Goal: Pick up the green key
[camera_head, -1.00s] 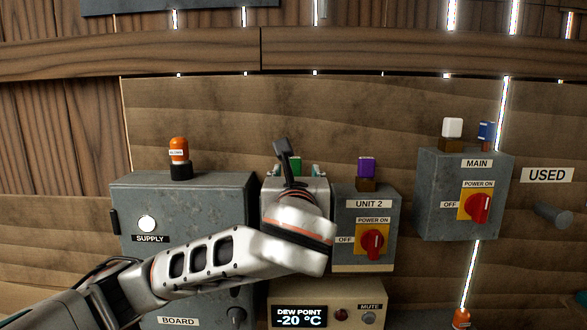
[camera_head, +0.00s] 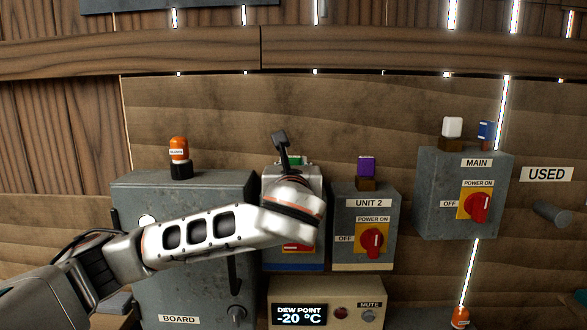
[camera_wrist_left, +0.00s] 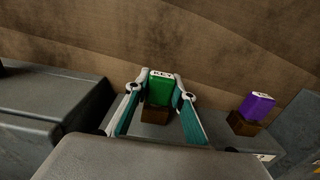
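The green key (camera_wrist_left: 160,89) stands upright in a brown block (camera_wrist_left: 155,115) on top of a grey box, in the middle of the left wrist view. It also shows in the head view (camera_head: 294,160), partly hidden by my gripper. My left gripper (camera_wrist_left: 160,76) has its two teal-padded fingers on either side of the key, with the tips close to its sides. The fingers look spread, and I see no clear grip on the key. In the head view the left gripper (camera_head: 293,167) covers the front of that box. My right gripper is not in view.
A purple key (camera_head: 366,167) stands on the Unit 2 box (camera_head: 350,222) just to the right. White (camera_head: 452,128) and blue (camera_head: 486,130) keys stand on the Main box (camera_head: 435,185). An orange lamp (camera_head: 179,150) tops the large grey box (camera_head: 185,195) at left. A wooden wall is behind.

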